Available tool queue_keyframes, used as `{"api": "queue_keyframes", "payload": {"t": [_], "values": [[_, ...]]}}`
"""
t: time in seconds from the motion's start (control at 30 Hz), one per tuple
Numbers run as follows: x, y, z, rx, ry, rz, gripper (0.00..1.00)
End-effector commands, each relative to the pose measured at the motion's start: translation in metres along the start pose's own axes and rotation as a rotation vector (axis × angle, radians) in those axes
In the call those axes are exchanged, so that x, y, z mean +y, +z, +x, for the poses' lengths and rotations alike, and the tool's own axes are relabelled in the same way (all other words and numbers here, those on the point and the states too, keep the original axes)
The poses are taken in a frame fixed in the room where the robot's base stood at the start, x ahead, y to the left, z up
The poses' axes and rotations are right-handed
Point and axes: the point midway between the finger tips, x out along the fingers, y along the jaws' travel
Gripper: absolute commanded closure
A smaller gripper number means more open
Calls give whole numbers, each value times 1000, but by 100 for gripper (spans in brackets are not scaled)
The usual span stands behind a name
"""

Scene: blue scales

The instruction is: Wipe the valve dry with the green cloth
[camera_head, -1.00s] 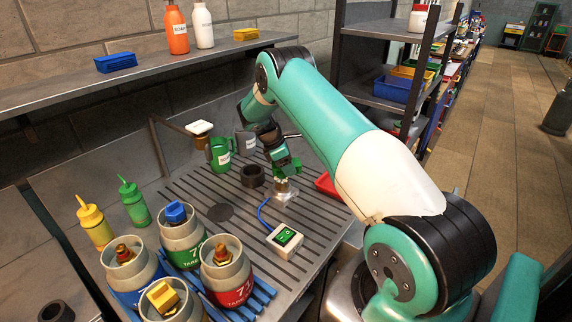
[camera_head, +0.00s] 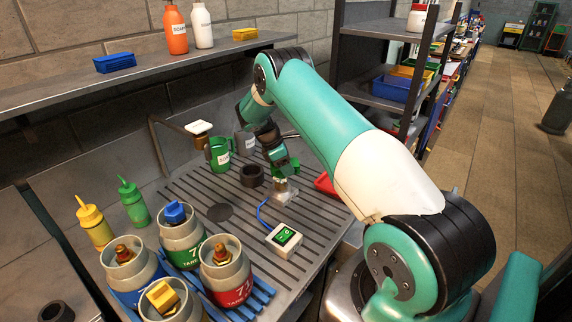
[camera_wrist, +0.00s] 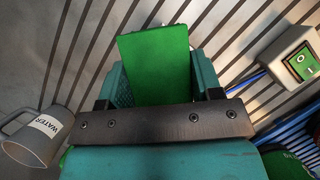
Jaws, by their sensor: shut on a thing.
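My gripper (camera_head: 284,172) is low over the slotted metal drain top, shut on the green cloth. In the wrist view the green cloth (camera_wrist: 155,68) stands as a flat green panel between the two teal fingers. In the head view a small pale metallic piece (camera_head: 285,194) sits directly under my gripper. I cannot tell whether it is the valve or whether the cloth touches it; my gripper partly hides it. Brass valve fittings (camera_head: 123,252) show on several tanks at the front left.
A switch box (camera_head: 285,240) with a blue cable is just in front of my gripper. A dark ring (camera_head: 252,176), a green mug (camera_head: 219,154) and a grey mug (camera_head: 246,143) stand left of it. A red tray (camera_head: 326,184) is on the right. Squeeze bottles (camera_head: 134,203) stand far left.

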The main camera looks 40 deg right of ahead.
Motion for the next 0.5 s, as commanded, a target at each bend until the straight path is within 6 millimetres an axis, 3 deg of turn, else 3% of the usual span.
{"api": "queue_keyframes", "payload": {"t": [0.3, 0.5], "values": [[-2, 14, 8, -2, -9, -2, 68], [-3, 10, 7, -3, -10, -3, 68]]}}
